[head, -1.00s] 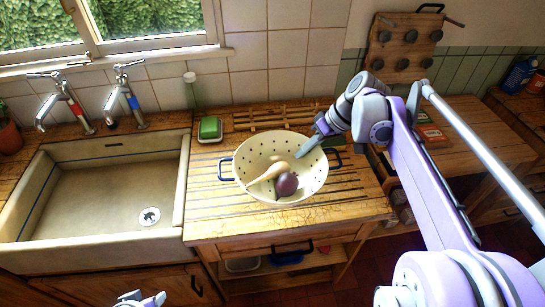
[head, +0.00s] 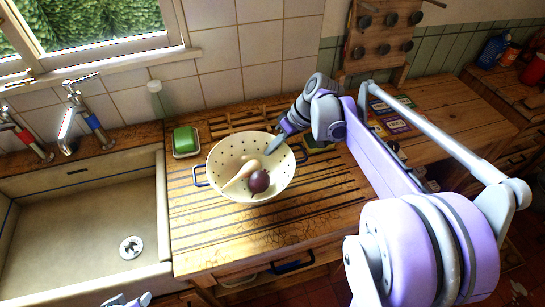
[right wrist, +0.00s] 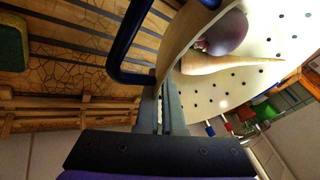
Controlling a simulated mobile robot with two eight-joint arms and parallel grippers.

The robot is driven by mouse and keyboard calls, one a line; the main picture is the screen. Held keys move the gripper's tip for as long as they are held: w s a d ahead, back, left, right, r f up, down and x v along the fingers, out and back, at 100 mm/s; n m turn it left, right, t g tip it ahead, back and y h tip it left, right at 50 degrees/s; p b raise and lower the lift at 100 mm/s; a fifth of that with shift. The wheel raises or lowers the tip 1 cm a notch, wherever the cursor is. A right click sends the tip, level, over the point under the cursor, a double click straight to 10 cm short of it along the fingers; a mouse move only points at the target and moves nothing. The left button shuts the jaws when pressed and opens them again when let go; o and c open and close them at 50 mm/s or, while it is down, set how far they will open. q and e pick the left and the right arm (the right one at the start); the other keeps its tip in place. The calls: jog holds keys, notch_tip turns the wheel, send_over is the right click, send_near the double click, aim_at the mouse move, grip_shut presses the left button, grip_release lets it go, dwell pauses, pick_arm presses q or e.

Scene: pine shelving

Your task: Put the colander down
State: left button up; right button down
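The cream colander (head: 226,158), with dark holes and blue handles, is over the slatted wooden drainboard right of the sink. It holds a round purple vegetable (head: 259,181) and a pale tapered root (head: 240,176). My right gripper (head: 274,145) is at its back right rim. In the right wrist view the fingers (right wrist: 162,108) are closed on the colander's wall (right wrist: 180,48), beside a blue handle (right wrist: 122,62). I cannot tell whether its base touches the board. My left gripper (head: 128,300) barely shows at the bottom edge; its fingers are unclear.
A green sponge (head: 185,140) on a dish is behind left of the colander, with a wooden rack (head: 235,120) at the back. The sink (head: 80,235) is left. The drainboard's front (head: 225,240) is clear. A lower table (head: 445,110) with colourful cards is right.

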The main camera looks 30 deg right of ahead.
aim_at(272, 156)
jog(key=shift+f, duration=1.7)
jog(key=shift+w, duration=0.1)
jog(key=shift+f, duration=0.2)
jog(key=c, duration=1)
grip_release()
jog(key=shift+c, duration=0.2)
jog(key=shift+r, duration=0.1)
jog(key=v, duration=1.2)
jog(key=shift+r, duration=0.1)
